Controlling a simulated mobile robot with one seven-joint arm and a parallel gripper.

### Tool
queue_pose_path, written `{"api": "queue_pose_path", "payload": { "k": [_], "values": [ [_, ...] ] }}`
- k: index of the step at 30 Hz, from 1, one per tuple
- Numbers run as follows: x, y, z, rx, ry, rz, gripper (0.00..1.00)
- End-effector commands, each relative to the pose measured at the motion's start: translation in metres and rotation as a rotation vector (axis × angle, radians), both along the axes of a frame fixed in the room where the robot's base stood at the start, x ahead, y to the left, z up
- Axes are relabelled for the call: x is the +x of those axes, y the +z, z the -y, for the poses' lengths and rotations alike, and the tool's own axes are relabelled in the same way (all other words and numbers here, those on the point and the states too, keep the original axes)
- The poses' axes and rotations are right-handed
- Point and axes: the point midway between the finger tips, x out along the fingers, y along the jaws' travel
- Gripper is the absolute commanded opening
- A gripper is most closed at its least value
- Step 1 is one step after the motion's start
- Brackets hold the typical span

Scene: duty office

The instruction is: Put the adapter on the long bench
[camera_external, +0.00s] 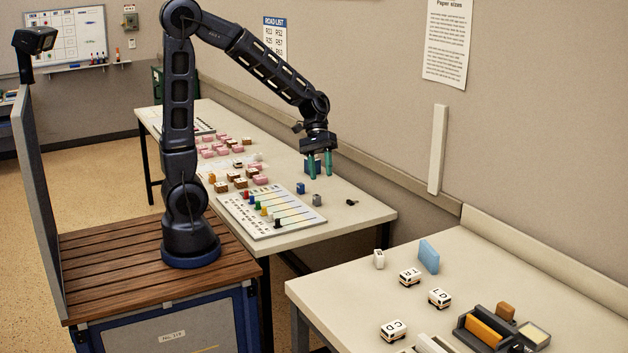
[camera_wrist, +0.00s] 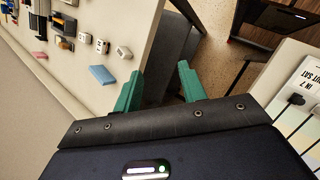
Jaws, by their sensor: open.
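My gripper (camera_external: 320,173) is open and empty, its green fingers pointing down over the right end of the long bench (camera_external: 372,212) in the external view. In the wrist view the open fingers (camera_wrist: 160,88) have nothing between them, with floor beyond. I cannot tell for certain which thing is the adapter. A small white block (camera_external: 378,259) stands upright on the near table, left of a light blue block (camera_external: 428,256); the wrist view also shows the white block (camera_wrist: 123,52). A small grey block (camera_external: 317,200) and a small black item (camera_external: 351,202) lie on the bench.
The bench also holds a board with coloured pegs (camera_external: 272,213), a small blue block (camera_external: 301,188) and several pink and orange blocks (camera_external: 222,147). The near table (camera_external: 340,290) holds lettered white blocks (camera_external: 410,277) and a dark tray (camera_external: 468,337). A gap separates the two tables.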

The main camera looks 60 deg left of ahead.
Motion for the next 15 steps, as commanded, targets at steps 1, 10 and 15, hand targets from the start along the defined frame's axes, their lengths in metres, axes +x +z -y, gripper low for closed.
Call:
{"api": "queue_pose_path", "payload": {
  "k": [1, 10, 15],
  "values": [
    [-0.007, 0.009, -0.01, 0.022, -0.019, 0.047, 0.41],
    [-0.048, 0.044, -0.066, 0.175, -0.142, 0.289, 0.41],
    [-0.071, 0.06, -0.097, 0.274, -0.206, 0.418, 0.41]
  ]
}}
